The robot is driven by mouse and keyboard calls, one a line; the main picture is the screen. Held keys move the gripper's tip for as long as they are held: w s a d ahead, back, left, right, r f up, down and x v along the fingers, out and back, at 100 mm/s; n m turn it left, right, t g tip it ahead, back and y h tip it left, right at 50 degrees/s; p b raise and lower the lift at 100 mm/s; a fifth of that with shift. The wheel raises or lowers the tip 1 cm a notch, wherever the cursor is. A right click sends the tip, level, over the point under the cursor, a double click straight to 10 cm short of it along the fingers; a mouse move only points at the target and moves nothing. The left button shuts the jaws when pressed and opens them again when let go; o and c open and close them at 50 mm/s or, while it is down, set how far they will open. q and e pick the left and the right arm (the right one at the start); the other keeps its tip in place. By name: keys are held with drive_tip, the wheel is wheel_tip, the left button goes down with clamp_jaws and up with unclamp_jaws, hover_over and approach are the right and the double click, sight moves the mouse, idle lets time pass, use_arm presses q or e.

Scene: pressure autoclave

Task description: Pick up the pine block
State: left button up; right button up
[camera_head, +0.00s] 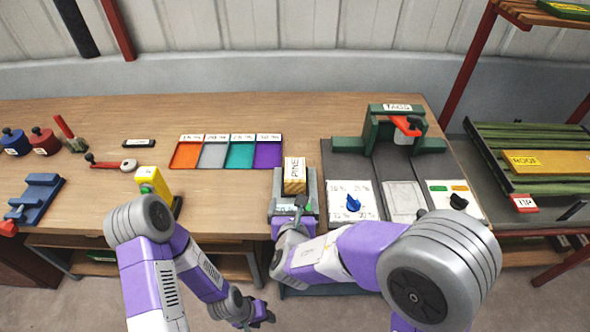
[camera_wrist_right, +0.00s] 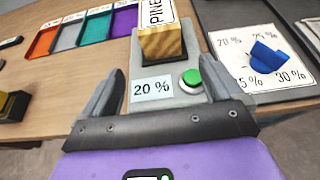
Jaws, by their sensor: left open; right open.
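The pine block (camera_head: 294,185) is a small wooden block with a white label reading PINE. It sits on a grey device (camera_head: 308,187) near the table's front edge. In the right wrist view the block (camera_wrist_right: 162,42) is ahead, beyond my fingertips. The device there (camera_wrist_right: 172,97) shows a 20 % display and a green button (camera_wrist_right: 192,78). My right gripper (camera_wrist_right: 163,84) is open and empty, its fingers on either side of the device's front, short of the block. In the head view my arm partly hides this gripper. My left gripper (camera_head: 262,316) is open and empty, low in front of the table.
A dial panel (camera_head: 340,212) with a blue knob is right of the device. A green press labelled TAGS (camera_head: 390,130) stands behind it. Coloured trays (camera_head: 228,152) lie at back left, and a yellow device (camera_head: 153,180) stands left. Tabletop between yellow device and block is clear.

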sight(295, 186)
drive_tip(key=x, duration=0.4)
drive_tip(key=r+b+x, duration=0.1)
drive_tip(key=x, duration=0.1)
drive_tip(key=shift+w+d+f, duration=0.15)
drive_tip(key=shift+w+f, duration=0.05)
drive_tip(key=shift+w, duration=0.3)
drive_tip(key=shift+c, duration=0.2)
drive_tip(key=c, duration=1.2)
